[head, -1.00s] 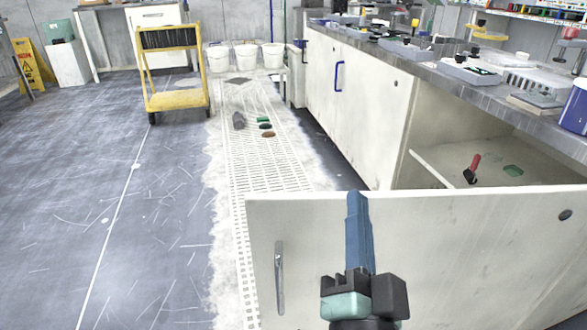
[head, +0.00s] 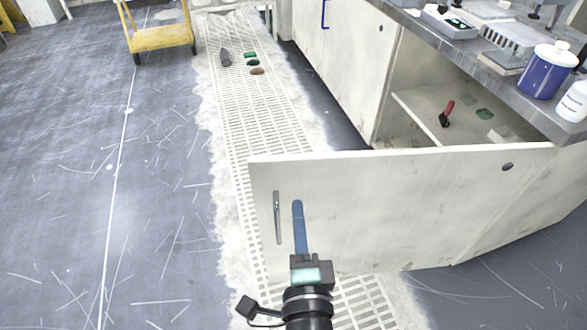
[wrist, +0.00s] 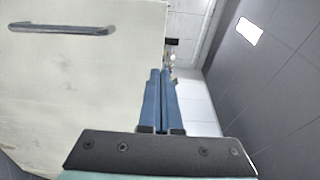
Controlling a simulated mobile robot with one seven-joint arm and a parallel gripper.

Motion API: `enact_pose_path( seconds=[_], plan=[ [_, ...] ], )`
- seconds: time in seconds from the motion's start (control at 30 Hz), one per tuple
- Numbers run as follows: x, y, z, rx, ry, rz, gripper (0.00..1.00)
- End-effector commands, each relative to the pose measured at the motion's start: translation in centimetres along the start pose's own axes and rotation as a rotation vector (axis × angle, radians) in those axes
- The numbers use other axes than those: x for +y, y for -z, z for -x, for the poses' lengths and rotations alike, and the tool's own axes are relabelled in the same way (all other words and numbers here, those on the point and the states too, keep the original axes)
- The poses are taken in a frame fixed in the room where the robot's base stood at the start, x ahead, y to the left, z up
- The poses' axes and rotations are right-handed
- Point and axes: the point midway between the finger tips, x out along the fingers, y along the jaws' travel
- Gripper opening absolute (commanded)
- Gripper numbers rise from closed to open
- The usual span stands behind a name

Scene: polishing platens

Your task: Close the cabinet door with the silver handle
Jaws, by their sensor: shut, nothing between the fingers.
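The open cabinet door (head: 400,195) is a pale, worn panel swung out from the cabinet toward me. Its silver handle (head: 277,217) is upright near the door's left edge. In the wrist view the door (wrist: 75,90) fills the left side, with the silver handle (wrist: 62,28) at the top left. My gripper (head: 298,204) is in front of the door's outer face, just right of the handle. Its blue fingers (wrist: 158,75) are together with nothing between them. I cannot tell whether they touch the door.
The open cabinet's shelf (head: 420,110) holds a red-handled tool (head: 447,113) and a green piece (head: 485,113). The worktop above carries a blue jar (head: 549,70) and a white bottle (head: 574,103). A yellow cart (head: 160,38) stands at the back left. The floor at left is clear.

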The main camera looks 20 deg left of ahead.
Motion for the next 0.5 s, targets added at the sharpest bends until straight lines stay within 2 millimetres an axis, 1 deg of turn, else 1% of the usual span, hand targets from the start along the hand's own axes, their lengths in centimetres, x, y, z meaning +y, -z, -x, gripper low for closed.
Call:
enact_pose_path(
  seconds=[0.03, 0.1, 0.3, 0.5],
  plan=[
    [-0.3, 0.1, -1.1, 0.001, 0.003, 0.001, 0.0],
    [-0.3, 0.0, -2.4, 0.0, 0.003, 0.001, 0.0],
    [-0.2, 0.1, -5.9, 0.0, 0.002, 0.002, 0.0],
    [-0.1, 0.0, -8.3, 0.0, 0.001, 0.002, 0.0]
  ],
)
